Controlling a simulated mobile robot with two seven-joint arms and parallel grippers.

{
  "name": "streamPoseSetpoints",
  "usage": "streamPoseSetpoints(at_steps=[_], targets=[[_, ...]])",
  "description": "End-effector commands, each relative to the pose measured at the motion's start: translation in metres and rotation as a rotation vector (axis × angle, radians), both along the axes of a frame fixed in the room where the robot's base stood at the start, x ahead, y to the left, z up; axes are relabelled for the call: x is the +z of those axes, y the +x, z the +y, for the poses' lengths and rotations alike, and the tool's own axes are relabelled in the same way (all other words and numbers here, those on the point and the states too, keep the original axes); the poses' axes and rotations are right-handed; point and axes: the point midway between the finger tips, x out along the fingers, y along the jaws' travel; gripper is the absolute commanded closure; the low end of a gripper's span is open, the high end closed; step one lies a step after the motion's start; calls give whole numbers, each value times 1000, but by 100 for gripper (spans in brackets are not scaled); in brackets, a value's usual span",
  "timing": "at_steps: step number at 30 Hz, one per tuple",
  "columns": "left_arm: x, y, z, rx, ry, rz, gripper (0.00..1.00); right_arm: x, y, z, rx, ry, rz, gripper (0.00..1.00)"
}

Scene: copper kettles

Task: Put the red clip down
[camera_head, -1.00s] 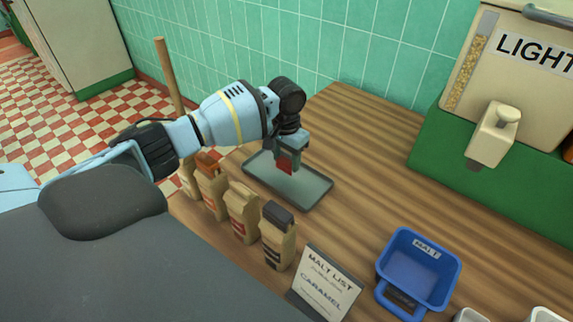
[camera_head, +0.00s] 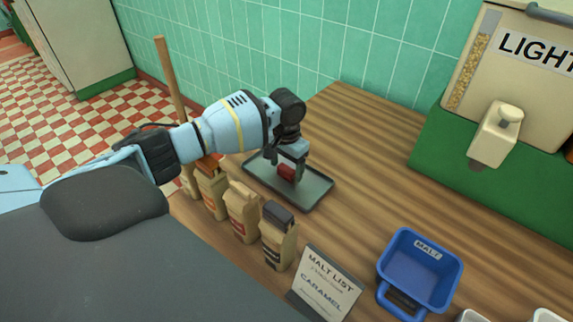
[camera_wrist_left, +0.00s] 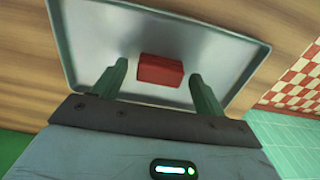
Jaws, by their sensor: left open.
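The red clip (camera_head: 287,173) is at the grey metal tray (camera_head: 318,190) on the wooden counter. In the left wrist view the red clip (camera_wrist_left: 161,70) lies over the tray floor, between my left gripper's two fingers (camera_wrist_left: 158,88), with a gap on each side. The tray (camera_wrist_left: 90,25) fills much of that view. In the head view my left gripper (camera_head: 289,163) is low over the tray, right above the clip, and open. Its fingers partly hide the clip. My right gripper is not in view.
Several paper bags (camera_head: 241,212) stand along the counter's front edge, close to the tray. A malt list sign (camera_head: 325,285) and a blue malt scoop bin (camera_head: 425,268) are nearer. A dispenser (camera_head: 497,135) stands at right. The counter behind the tray is clear.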

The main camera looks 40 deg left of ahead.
Motion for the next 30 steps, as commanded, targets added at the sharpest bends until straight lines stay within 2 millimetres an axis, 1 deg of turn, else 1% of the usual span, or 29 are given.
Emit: streamPoseSetpoints(at_steps=[5, 8, 11, 18, 21, 25, 30], targets=[[3, 0, 0, 0, 1, -1, 28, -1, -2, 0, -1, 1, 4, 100], [13, 1, 1, 1, 1, -2, 28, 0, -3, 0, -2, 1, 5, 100], [30, 1, 0, 1, 0, -5, 28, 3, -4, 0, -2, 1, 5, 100], [80, 1, 0, 1, 0, -6, 28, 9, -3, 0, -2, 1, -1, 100], [97, 1, 0, 0, 1, -4, 28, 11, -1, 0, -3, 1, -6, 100], [113, 1, 0, 0, 0, -3, 28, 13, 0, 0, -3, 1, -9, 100], [123, 0, 0, 0, 0, 0, 28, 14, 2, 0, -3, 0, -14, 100]])
